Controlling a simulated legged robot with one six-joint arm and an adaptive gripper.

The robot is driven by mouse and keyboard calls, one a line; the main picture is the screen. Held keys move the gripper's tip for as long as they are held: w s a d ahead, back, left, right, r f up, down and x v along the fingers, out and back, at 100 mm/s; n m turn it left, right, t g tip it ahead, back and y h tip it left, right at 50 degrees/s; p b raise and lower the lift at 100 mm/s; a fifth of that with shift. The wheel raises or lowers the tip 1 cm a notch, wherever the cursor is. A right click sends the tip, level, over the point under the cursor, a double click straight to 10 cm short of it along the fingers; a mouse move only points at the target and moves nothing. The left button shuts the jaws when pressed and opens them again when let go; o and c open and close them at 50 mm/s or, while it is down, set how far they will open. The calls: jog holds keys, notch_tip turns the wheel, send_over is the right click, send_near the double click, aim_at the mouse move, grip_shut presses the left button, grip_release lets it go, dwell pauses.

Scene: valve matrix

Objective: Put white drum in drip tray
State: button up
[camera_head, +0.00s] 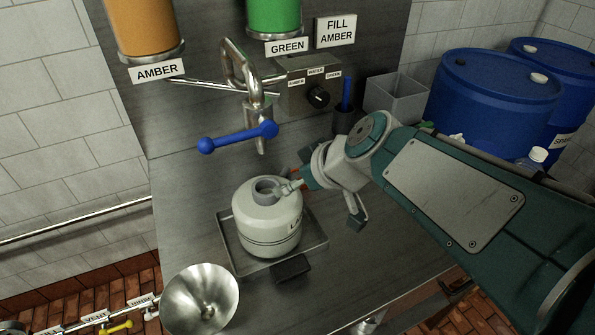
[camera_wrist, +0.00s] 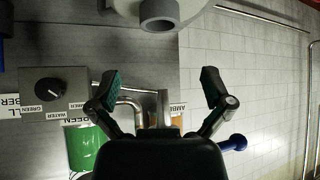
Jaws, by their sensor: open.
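The white drum (camera_head: 267,225) stands upright within the rim of the grey drip tray (camera_head: 316,246), below the tap spout (camera_head: 262,138). It has a grey open neck on top and a partly hidden label. In the wrist view, the drum's grey neck (camera_wrist: 159,14) shows at the top edge, beyond my fingertips. My gripper (camera_head: 318,188) is just right of the drum's top in the head view, overlapping its edge. Its fingers are spread with nothing between them in the wrist view (camera_wrist: 160,80). Whether a finger touches the drum cannot be told.
A blue-handled lever (camera_head: 238,138) hangs near the tap, above the drum. A selector box (camera_head: 309,87) and a grey bin (camera_head: 395,97) stand behind. A metal funnel (camera_head: 200,298) is at the front left. Blue barrels (camera_head: 490,100) stand at right.

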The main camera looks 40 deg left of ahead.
jog(key=shift+d+r, duration=0.1)
jog(key=shift+r, duration=0.05)
jog(key=w+d+f+m+t+h, duration=0.1)
jog(key=d+m+t+h, duration=0.3)
jog(key=d, duration=1.1)
jog(key=w+d+m+h, duration=0.1)
jog(key=d+m, duration=0.6)
jog(key=d, duration=0.9)
jog(key=s+d+f+m+h, duration=0.3)
jog(key=s+d+m+h, duration=0.1)
jog(key=d, duration=0.7)
jog(key=shift+s+m+t, duration=0.4)
jog(key=shift+s+m, duration=0.4)
jog(key=shift+m, duration=0.2)
jog(key=shift+f, duration=0.1)
